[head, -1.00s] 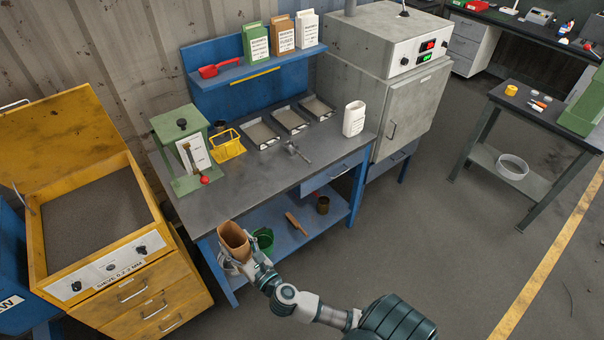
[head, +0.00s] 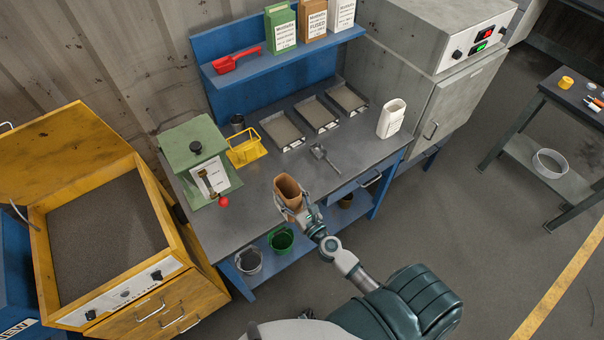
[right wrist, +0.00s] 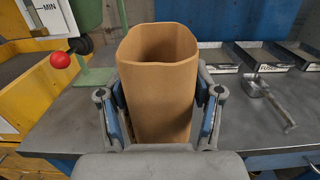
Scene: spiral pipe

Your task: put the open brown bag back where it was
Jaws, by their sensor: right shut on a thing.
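The open brown bag (head: 288,190) is upright with its mouth facing up, near the front edge of the workbench (head: 239,222). My right gripper (head: 296,208) is shut on it. In the right wrist view the bag (right wrist: 158,85) stands between the two fingers of the gripper (right wrist: 160,108), and its inside looks empty. I cannot tell whether its bottom touches the bench top. On the blue shelf (head: 290,58) stand a green bag (head: 281,30), another brown bag (head: 312,18) and a white bag (head: 341,13). My left gripper is not in view.
On the bench are a green press with a red knob (head: 198,158), a yellow holder (head: 246,150), several trays (head: 316,114), a metal scoop (head: 322,155) and an open white bag (head: 391,118). A red scoop (head: 236,60) lies on the shelf. Buckets (head: 281,239) stand below.

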